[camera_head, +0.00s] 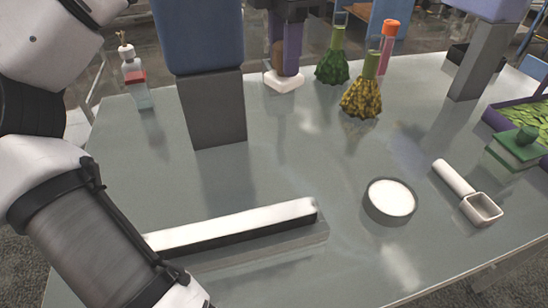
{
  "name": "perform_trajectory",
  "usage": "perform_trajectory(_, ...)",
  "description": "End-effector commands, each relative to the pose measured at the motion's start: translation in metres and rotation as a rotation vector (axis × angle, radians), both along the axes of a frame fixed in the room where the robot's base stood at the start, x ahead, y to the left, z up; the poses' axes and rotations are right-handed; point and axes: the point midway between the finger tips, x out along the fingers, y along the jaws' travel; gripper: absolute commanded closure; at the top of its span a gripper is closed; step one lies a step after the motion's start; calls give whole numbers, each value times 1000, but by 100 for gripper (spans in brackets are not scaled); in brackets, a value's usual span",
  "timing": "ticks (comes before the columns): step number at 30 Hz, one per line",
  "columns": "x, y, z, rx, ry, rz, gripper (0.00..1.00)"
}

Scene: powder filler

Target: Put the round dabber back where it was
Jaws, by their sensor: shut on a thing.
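My gripper (285,68) is at the top middle of the head view, at the back of the table. It is shut on the round dabber (278,57), whose brown, rounded part shows between the dark and purple fingers. The dabber's upper part is hidden by the gripper.
A grey post with a blue top (218,110) stands left of my gripper. Green (332,68) and yellow (361,98) flasks stand close on its right. A long white bar (235,226), powder bowl (390,200) and white scoop (470,195) lie in front. The middle table is clear.

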Motion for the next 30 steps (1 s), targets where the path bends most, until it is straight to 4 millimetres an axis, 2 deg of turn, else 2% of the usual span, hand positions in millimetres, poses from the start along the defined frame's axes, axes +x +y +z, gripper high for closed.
perform_trajectory(9, -1, 0, -83, -2, 4, -2, 89)
perform_trajectory(15, -1, 0, -129, -1, 3, 0, 89)
perform_trajectory(25, 0, 0, -158, -1, 2, 0, 89)
perform_trajectory(30, 0, 1, -183, -1, 3, 1, 89)
